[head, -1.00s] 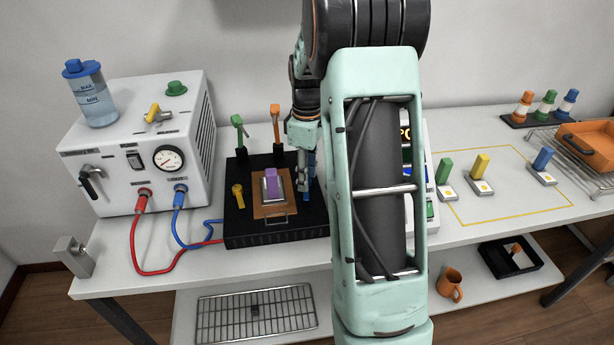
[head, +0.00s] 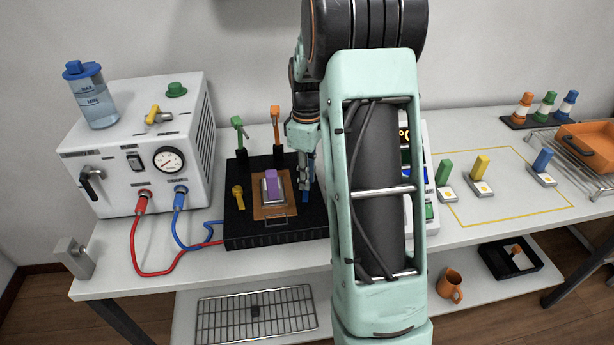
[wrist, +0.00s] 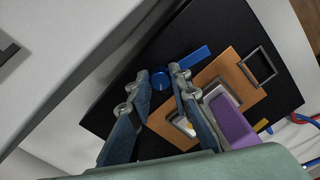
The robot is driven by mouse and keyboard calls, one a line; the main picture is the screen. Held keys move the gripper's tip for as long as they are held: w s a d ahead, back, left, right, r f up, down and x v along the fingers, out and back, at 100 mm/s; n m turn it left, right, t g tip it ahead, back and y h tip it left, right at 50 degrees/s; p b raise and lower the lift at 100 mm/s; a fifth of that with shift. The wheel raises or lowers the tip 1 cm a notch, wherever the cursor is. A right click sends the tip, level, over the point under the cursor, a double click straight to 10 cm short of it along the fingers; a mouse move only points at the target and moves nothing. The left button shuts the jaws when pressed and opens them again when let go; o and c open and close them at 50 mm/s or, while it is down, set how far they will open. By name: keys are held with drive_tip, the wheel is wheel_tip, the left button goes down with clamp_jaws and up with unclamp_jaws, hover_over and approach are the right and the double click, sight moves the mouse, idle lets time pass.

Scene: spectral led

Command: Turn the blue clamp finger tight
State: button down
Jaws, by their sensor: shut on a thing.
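The blue clamp finger (wrist: 185,65) shows in the wrist view as a flat blue bar with a round blue knob at one end. It lies over the black plate beside the copper plate (wrist: 240,82), its bar pointing to the upper right. My gripper (wrist: 160,76) has its two fingertips on either side of the knob and is shut on it. In the head view my gripper (head: 304,187) is low over the right part of the black fixture (head: 275,238), where my arm and fingers hide much of the blue clamp.
A purple block (head: 271,180) stands on the copper plate, close to my fingers. Green (head: 238,128), orange (head: 276,118) and yellow (head: 238,192) clamps surround it. A white machine (head: 145,145) with red and blue hoses stands left. My arm covers a display unit on the right.

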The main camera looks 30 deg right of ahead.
drive_tip(key=m+p, duration=0.1)
drive_tip(key=m, duration=0.4)
drive_tip(key=m+p, duration=0.1)
drive_tip(key=m, duration=0.3)
drive_tip(key=shift+a+r+m, duration=0.1)
drive_tip(key=shift+m, duration=0.3)
drive_tip(key=m+p, duration=0.1)
drive_tip(key=m, duration=0.4)
drive_tip(key=shift+p, duration=0.3)
drive_tip(key=shift+m+p, duration=0.5)
drive_tip(key=shift+m, duration=1.8)
drive_tip(key=c, duration=1.8)
unclamp_jaws()
drive_tip(key=shift+o, duration=0.2)
